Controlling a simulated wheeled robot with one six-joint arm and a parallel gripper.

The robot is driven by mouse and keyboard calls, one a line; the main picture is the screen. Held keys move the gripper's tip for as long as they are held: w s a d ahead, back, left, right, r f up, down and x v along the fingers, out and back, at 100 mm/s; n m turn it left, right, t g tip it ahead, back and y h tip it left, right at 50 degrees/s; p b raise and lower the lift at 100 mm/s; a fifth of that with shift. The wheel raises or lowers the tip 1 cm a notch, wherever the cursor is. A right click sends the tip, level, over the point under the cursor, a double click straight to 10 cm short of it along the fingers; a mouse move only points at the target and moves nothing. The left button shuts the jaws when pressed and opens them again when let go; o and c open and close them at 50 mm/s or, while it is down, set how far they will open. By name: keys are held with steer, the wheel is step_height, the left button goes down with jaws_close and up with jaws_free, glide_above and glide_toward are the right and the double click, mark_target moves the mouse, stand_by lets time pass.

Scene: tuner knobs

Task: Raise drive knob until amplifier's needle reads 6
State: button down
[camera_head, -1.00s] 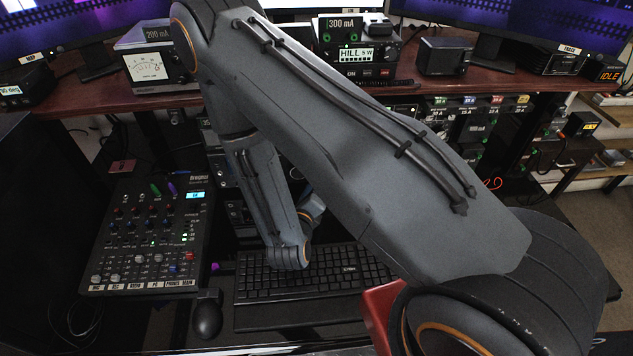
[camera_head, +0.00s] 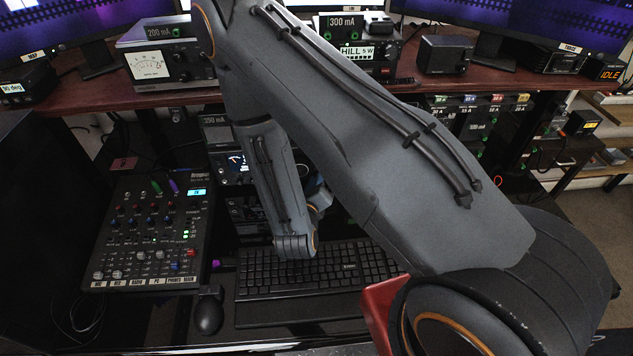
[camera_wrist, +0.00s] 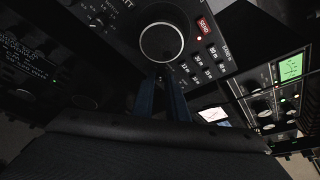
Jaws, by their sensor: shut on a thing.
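In the wrist view, my gripper (camera_wrist: 161,94) is shut on a small dark knob (camera_wrist: 160,74) just below a large round dial (camera_wrist: 161,41). The fingers cover most of this knob, and I cannot read its label. In the camera_head view my gripper is hidden behind my forearm. A white lit meter (camera_wrist: 213,115) shows right of the fingers in the wrist view. I cannot read its needle.
A red SEND button (camera_wrist: 204,26) and several band buttons (camera_wrist: 204,63) lie right of the dial. A unit with a green display (camera_wrist: 290,67) stands farther right. A mixer (camera_head: 150,232), mouse (camera_head: 208,312) and keyboard (camera_head: 305,270) lie in front of the rack.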

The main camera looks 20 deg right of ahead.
steer(key=shift+d+m+y, duration=0.15)
steer(key=shift+m+y, duration=0.65)
steer(key=shift+m, duration=0.3)
steer(key=c, duration=1.7)
jaws_free()
steer(key=shift+c, duration=0.2)
steer(key=shift+s+r, duration=0.1)
steer(key=shift+s, duration=0.05)
steer(key=shift+b+v, duration=1.15)
steer(key=shift+v, duration=2.65)
